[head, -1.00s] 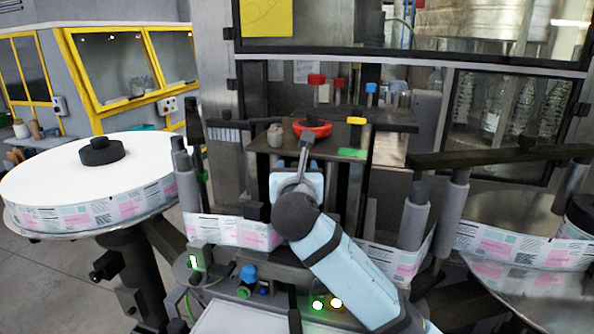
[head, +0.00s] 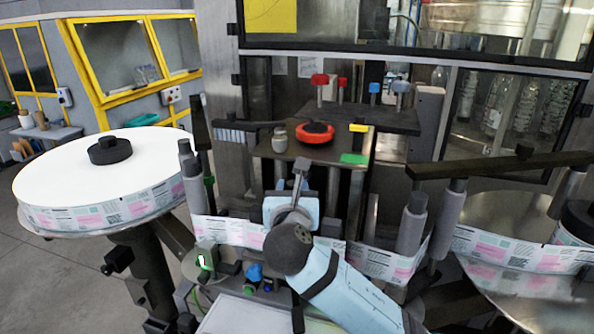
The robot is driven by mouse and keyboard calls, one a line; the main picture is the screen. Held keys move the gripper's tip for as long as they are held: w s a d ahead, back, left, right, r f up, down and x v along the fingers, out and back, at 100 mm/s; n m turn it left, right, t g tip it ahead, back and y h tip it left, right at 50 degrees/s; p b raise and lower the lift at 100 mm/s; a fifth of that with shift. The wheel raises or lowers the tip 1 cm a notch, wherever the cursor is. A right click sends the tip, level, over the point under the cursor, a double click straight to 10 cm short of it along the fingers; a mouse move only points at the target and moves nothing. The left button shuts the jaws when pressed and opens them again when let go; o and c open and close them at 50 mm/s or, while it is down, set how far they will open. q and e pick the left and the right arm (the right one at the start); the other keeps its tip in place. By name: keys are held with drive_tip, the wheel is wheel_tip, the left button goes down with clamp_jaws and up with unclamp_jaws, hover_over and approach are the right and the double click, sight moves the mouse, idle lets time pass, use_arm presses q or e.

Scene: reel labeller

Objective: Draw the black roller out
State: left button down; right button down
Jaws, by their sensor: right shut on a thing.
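My right gripper (head: 301,168) reaches in from the lower right, its pale blue arm crossing the label strip. Its jaws are closed at the front of the labeller, just in front of the small platform (head: 268,150). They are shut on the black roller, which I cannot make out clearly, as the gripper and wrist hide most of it. A dark upright piece (head: 333,215) stands just right of the gripper; I cannot tell whether it is part of the roller. My left gripper is not in view.
A printed label strip (head: 230,231) runs behind my arm, past grey upright rollers (head: 412,222). A large white reel (head: 70,175) stands at the left. A red ring with a black centre (head: 314,132) lies on the platform. Blue and green knobs (head: 254,271) sit below.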

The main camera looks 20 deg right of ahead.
drive_tip(key=shift+a+f, duration=0.15)
drive_tip(key=c, duration=0.8)
unclamp_jaws()
drive_tip(key=shift+s, duration=0.2)
drive_tip(key=b+v, duration=0.2)
drive_tip(key=v, duration=1.2)
